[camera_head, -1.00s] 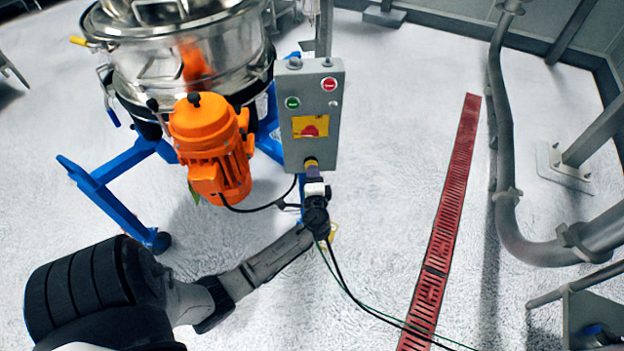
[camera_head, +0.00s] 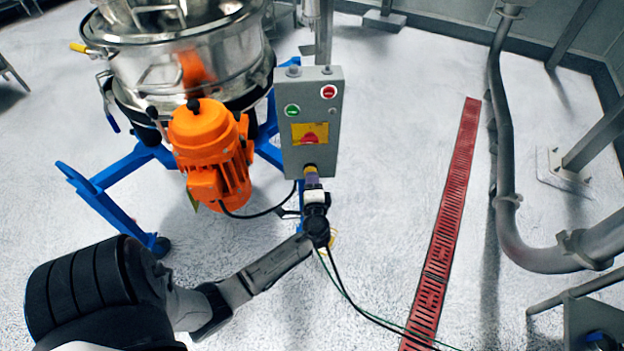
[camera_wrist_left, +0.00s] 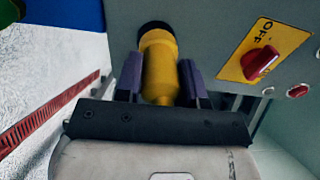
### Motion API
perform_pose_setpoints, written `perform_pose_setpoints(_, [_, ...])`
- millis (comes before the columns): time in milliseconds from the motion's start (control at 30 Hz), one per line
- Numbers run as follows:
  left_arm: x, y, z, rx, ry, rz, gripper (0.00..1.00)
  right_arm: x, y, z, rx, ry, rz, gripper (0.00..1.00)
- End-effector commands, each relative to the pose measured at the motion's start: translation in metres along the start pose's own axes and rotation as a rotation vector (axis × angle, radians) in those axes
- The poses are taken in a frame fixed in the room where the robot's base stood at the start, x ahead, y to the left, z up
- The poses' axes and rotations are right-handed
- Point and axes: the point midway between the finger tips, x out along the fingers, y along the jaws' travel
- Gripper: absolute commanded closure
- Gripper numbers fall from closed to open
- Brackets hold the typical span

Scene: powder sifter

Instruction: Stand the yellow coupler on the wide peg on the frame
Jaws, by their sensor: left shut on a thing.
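The yellow coupler (camera_wrist_left: 160,68) is between the purple fingers of my left gripper (camera_wrist_left: 158,85) in the left wrist view, and the gripper is shut on it. The coupler's far end meets a black round part (camera_wrist_left: 155,30) at the grey control box (camera_wrist_left: 215,30); I cannot tell whether they are joined. In the head view a bit of the coupler (camera_head: 311,169) shows at the box's lower edge, above my left gripper (camera_head: 312,181). The blue frame (camera_head: 105,195) stands under the sifter. I cannot make out the wide peg. My right gripper is not in view.
The control box (camera_head: 312,110) has buttons and a red switch close to the left gripper. An orange motor (camera_head: 208,150) and the steel sifter (camera_head: 180,60) stand to its left. Dark cables hang beside the gripper.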

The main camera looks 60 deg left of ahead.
Motion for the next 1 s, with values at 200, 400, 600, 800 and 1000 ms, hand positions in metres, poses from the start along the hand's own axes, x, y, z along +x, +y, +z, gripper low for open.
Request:
perform_pose_setpoints(200, [-0.006,-0.015,-0.002,-0.010,-0.001,-0.029,1.00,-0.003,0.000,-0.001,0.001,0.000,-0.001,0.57])
perform_pose_setpoints(400, [-0.015,-0.011,-0.002,-0.008,0.001,-0.022,1.00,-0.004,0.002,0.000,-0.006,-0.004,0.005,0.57])
perform_pose_setpoints(600, [-0.024,-0.008,-0.002,-0.005,0.002,-0.018,1.00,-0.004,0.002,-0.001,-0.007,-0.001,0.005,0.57])
perform_pose_setpoints(800, [-0.032,-0.007,-0.002,-0.005,0.003,-0.015,1.00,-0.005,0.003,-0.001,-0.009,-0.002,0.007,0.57])
perform_pose_setpoints(1000, [-0.035,-0.006,-0.002,-0.005,0.003,-0.014,1.00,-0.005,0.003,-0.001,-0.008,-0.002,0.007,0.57])
